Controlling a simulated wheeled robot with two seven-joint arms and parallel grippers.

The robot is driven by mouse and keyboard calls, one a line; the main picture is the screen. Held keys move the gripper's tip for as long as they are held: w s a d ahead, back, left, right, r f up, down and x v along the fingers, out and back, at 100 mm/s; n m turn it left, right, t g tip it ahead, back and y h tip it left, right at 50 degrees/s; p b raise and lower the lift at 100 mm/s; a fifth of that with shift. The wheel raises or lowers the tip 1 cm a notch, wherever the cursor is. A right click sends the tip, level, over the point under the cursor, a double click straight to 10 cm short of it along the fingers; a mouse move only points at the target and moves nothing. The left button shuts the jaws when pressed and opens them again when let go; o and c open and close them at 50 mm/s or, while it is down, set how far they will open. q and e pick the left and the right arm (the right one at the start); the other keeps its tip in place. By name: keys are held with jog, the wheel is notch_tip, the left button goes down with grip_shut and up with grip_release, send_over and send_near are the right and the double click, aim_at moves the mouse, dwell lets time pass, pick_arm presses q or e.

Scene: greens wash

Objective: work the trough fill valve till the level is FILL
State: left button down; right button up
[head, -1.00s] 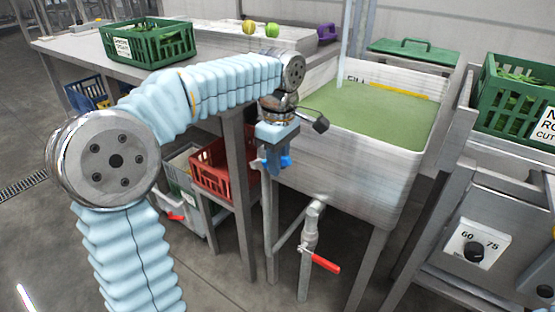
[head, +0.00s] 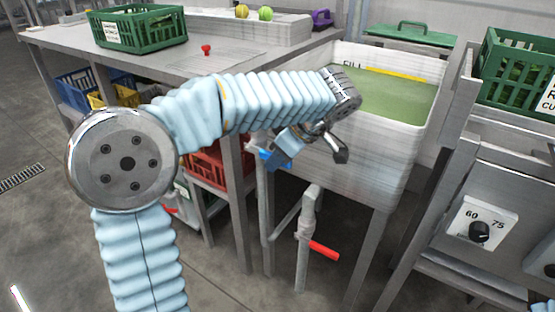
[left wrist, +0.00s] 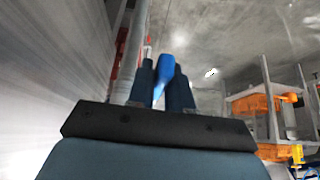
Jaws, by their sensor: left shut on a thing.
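The trough (head: 375,150) stands at the right of the bench, with green-looking water (head: 385,97) in it. The water surface lies close to the yellow line (head: 400,77) beside the FILL label (head: 352,65). No stream falls into the trough. The blue valve handle (head: 275,160) is at the trough's left front side, partly hidden by my left gripper (head: 281,153). In the left wrist view, the blue handle (left wrist: 165,68) sits between both dark fingers of my left gripper (left wrist: 163,85), which is shut on it. My right gripper is not in view.
A pipe with a red lever (head: 325,250) stands below the trough. A red crate (head: 205,168) is under the bench. A green crate (head: 140,32) and a small red knob (head: 206,49) are on the bench. A dial panel (head: 480,230) is at right.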

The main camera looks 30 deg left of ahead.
pick_arm(q)
jog(key=shift+f, duration=0.1)
dwell(0.3)
jog(key=c, duration=1.1)
grip_release()
jog(key=p+v, duration=0.2)
jog(key=v, duration=1.1)
jog(key=shift+d+r, duration=0.3)
